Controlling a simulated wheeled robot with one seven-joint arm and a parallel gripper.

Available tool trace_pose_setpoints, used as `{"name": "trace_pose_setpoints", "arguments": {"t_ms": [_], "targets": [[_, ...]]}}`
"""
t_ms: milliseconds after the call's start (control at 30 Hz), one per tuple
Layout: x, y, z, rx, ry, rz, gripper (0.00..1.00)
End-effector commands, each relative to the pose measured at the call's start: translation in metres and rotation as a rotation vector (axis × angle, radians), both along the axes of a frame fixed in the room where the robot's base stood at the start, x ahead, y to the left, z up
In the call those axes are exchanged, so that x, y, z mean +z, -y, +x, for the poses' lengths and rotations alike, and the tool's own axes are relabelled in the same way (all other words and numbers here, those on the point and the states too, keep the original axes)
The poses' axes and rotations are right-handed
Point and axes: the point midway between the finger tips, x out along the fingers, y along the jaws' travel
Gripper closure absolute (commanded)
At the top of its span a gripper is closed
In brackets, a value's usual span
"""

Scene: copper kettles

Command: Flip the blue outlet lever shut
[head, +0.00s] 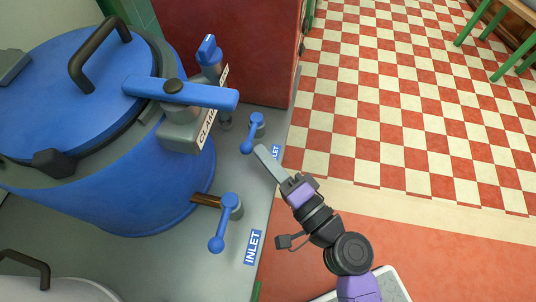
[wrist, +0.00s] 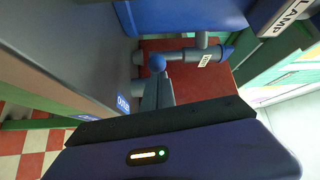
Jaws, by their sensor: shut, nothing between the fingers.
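A blue lever (head: 252,134) with a round knob stands on the grey deck beside the blue kettle. A label (head: 274,152) by it is partly hidden behind my gripper and shows only its end, "LET". The lever's arm slants down-left from its pivot. My gripper (head: 262,152) is shut and empty, its fingertips just right of the knob. In the wrist view a blue knob (wrist: 158,63) sits just beyond the fingertips (wrist: 157,84). I cannot tell whether they touch. A second blue lever (head: 225,222), labelled "INLET" (head: 253,247), is nearer the camera.
The blue kettle (head: 110,195) has a lid handle (head: 98,50) and a blue clamp arm (head: 185,92) close to the levers. Another blue-topped fitting (head: 208,52) stands behind. A red block (head: 230,40) is at the back. The checkered floor (head: 400,100) at right is open.

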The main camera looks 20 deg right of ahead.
Motion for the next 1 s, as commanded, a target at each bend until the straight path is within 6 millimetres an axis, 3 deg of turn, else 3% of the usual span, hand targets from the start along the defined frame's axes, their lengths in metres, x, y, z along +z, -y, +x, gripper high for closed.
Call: {"name": "trace_pose_setpoints", "arguments": {"t_ms": [33, 533, 1000], "targets": [[0.001, -0.012, 0.000, 0.027, 0.004, 0.001, 1.00], [-0.001, -0.012, -0.003, 0.031, 0.004, -0.001, 1.00], [-0.006, 0.018, -0.066, 0.007, 0.000, 0.000, 1.00]]}}
